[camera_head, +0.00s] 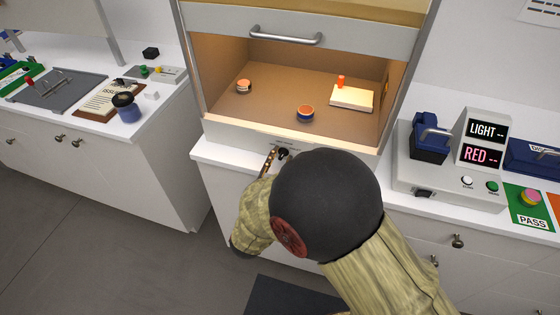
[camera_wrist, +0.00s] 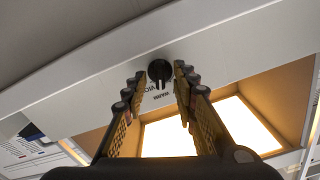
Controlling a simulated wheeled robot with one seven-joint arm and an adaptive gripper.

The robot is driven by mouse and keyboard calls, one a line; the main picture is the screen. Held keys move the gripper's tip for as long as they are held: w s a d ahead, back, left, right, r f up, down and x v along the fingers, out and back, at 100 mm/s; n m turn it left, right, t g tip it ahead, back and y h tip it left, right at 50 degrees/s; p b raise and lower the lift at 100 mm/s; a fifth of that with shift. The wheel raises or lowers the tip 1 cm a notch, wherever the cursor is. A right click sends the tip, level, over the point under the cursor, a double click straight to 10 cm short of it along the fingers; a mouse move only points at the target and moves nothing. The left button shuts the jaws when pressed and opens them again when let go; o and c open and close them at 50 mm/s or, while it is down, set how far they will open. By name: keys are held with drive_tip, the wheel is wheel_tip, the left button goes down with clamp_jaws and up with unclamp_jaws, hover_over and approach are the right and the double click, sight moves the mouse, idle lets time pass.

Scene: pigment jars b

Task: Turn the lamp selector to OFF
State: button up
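The lamp selector is a small black knob (camera_wrist: 159,69) on the white front strip (camera_wrist: 100,72) of a lit cabinet. In the wrist view its narrow grip points down in the picture, beside small inverted lettering that I cannot read fully. In the head view the dark knob (camera_head: 283,152) shows just right of a gripper finger, partly hidden by my arm. My gripper (camera_wrist: 160,78) is open, with one finger on each side of the knob in the wrist view. Gaps show between the knob and both fingertips; I cannot tell the remaining depth.
The cabinet's raised sash has a metal handle (camera_head: 285,36). Inside are an orange-topped jar (camera_head: 243,87), a blue-banded jar (camera_head: 305,113) and a pale block (camera_head: 352,98). A device with LIGHT and RED displays (camera_head: 482,142) stands right. A left counter holds a clipboard (camera_head: 103,101) and dark-lidded jar (camera_head: 127,108).

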clamp_jaws()
idle(0.6)
